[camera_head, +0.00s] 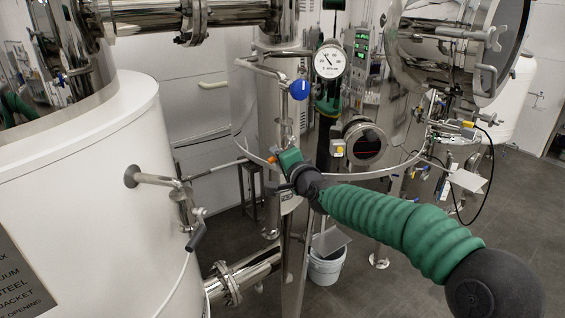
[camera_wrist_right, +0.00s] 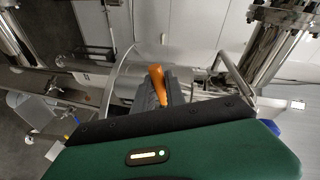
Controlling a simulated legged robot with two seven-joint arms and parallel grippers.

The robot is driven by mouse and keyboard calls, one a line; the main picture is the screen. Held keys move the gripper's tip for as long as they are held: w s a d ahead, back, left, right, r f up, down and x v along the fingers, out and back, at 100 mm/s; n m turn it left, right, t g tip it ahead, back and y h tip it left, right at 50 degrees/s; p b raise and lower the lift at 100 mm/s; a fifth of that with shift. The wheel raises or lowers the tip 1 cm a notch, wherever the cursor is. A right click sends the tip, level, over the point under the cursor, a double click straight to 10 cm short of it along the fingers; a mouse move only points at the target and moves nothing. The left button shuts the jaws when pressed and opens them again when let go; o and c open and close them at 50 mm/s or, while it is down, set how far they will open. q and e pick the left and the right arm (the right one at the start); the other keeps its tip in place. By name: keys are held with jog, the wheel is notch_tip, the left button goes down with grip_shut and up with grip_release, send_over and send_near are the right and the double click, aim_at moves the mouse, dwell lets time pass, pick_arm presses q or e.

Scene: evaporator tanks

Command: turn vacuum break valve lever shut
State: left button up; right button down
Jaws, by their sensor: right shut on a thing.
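The lever is an orange handle (camera_head: 271,160) in front of the steel column; in the wrist view the orange handle (camera_wrist_right: 157,85) sticks up between the dark finger pads. My right gripper (camera_head: 273,165) reaches in from the right with its green sleeved arm and is shut on the orange handle. It also shows in the wrist view (camera_wrist_right: 165,93). The valve body behind the gripper is mostly hidden, so I cannot tell how far the lever is turned. My left gripper is not in view.
A blue knob (camera_head: 299,89) and a round gauge (camera_head: 330,61) sit above the gripper. A white tank (camera_head: 80,210) with a black-handled valve (camera_head: 197,232) stands left. A white bucket (camera_head: 326,268) stands below.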

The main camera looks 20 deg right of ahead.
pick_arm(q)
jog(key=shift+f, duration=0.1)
pick_arm(e)
jog(key=shift+a+r+m+g+y, duration=0.15)
jog(key=shift+r+m+y, duration=0.05)
jog(key=shift+r+m, duration=0.4)
jog(key=shift+a+r+m+g+y, duration=0.1)
jog(key=shift+r+m+g+y, duration=0.1)
jog(key=shift+r+m, duration=0.4)
jog(key=shift+f, duration=0.1)
